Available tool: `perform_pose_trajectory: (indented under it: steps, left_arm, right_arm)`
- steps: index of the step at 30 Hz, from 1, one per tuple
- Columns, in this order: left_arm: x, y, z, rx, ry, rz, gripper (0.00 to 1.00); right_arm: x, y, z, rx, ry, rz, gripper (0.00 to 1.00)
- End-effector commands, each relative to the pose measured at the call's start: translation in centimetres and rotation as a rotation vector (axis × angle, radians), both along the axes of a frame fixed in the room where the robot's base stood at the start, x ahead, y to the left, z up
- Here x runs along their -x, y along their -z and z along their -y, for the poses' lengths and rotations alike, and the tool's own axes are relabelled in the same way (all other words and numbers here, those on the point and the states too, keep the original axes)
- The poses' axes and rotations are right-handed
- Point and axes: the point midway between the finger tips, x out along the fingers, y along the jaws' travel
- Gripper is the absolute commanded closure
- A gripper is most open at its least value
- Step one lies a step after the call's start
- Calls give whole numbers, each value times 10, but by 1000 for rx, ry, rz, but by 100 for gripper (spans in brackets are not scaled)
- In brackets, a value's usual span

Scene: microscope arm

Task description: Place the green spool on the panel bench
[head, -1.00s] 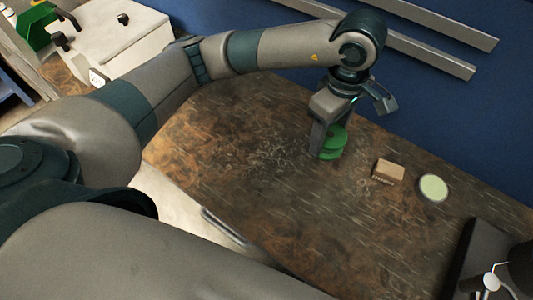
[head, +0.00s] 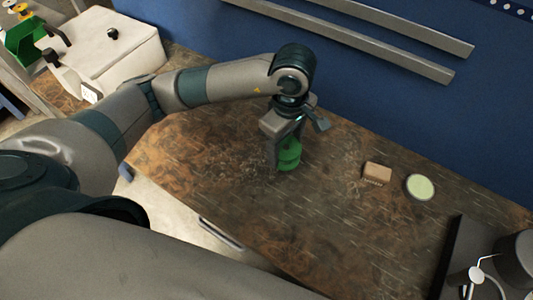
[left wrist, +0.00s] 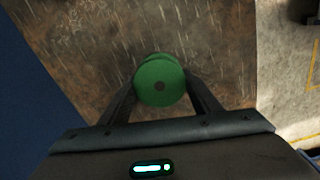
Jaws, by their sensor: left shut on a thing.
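The green spool (head: 289,157) is between the fingers of my left gripper (head: 283,150), low over the brown bench top (head: 220,170) in front of the blue panel. The spool looks upright in the head view. I cannot tell whether its bottom touches the bench. My right gripper is not in view.
A tan block (head: 377,172) and a pale green round disc (head: 420,187) lie to the right on the bench. A white box-like machine (head: 105,50) stands at the upper left. The bench middle is clear.

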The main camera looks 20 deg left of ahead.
Motion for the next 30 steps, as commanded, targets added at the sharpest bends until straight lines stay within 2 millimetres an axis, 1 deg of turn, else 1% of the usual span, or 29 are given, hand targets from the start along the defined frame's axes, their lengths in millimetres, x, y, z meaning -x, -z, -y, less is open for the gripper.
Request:
perform_pose_trajectory:
  steps: [1, 3, 6, 9, 19, 23, 26, 30]
  left_arm:
    - [4, 2, -11, -3, -5, -5, 66]
    - [7, 10, -22, -2, -4, -5, 66]
    - [10, 19, -35, 0, -3, -4, 66]
    - [11, 24, -42, 0, -2, -1, 66]
    - [11, 27, -43, 1, 1, 1, 66]
    - [12, 30, -43, 1, 0, -1, 66]
    - [12, 39, -43, 1, -2, -4, 66]
    - [13, 56, -43, 1, -2, -4, 66]
  right_arm:
    - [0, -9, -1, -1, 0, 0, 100]
    - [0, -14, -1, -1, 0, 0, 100]
    - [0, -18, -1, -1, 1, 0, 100]
    - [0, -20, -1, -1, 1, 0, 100]
    - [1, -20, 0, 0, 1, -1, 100]
    - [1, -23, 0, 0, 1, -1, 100]
    - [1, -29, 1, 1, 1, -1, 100]
    - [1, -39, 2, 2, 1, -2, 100]
